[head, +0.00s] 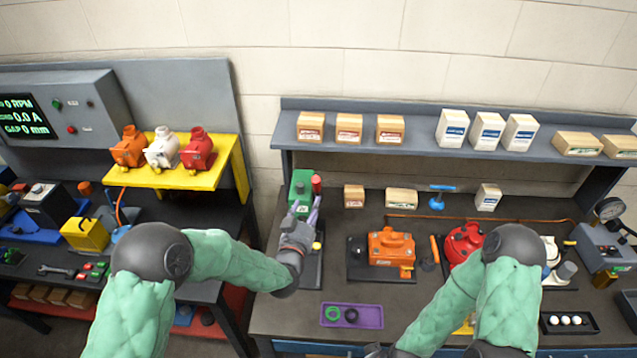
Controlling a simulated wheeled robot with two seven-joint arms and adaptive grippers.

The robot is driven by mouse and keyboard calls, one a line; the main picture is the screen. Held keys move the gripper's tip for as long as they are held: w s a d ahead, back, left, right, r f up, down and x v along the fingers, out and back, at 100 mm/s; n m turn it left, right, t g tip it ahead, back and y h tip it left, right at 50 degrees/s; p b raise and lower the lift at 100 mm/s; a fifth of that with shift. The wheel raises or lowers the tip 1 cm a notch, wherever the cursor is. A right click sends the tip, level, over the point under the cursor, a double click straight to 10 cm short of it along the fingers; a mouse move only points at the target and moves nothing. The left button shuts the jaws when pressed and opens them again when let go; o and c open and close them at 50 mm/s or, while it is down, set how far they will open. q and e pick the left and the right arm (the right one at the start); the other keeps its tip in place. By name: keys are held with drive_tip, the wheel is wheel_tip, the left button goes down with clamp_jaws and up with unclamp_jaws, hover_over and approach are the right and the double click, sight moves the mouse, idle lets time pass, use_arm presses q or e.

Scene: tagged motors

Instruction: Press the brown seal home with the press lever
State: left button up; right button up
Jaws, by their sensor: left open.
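The press (301,184) is a green machine on a dark base at the left end of the right-hand bench. A red knob (316,182), which looks like the end of its lever, stands at its right side. My left gripper (306,207) is open in front of the press, its fingers pointing up toward it just below the red knob. I cannot tell whether a finger touches the lever. The gripper and wrist hide the lower press, and I cannot make out the brown seal.
A purple tray (369,316) with a green ring and a dark ring lies in front. An orange motor (391,247) and a red motor (464,243) stand to the right. A shelf (360,157) with boxes runs behind. A gap separates the left bench.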

sight(317, 186)
use_arm(q)
drive_tip(key=w+p, duration=0.1)
drive_tip(key=w, duration=0.2)
drive_tip(key=w+d, duration=0.1)
drive_tip(key=w, duration=0.3)
drive_tip(key=w+d+p, duration=0.1)
drive_tip(key=w, duration=0.2)
drive_tip(key=shift+w+r+p, duration=0.3)
drive_tip(key=shift+w+r, duration=0.1)
clamp_jaws()
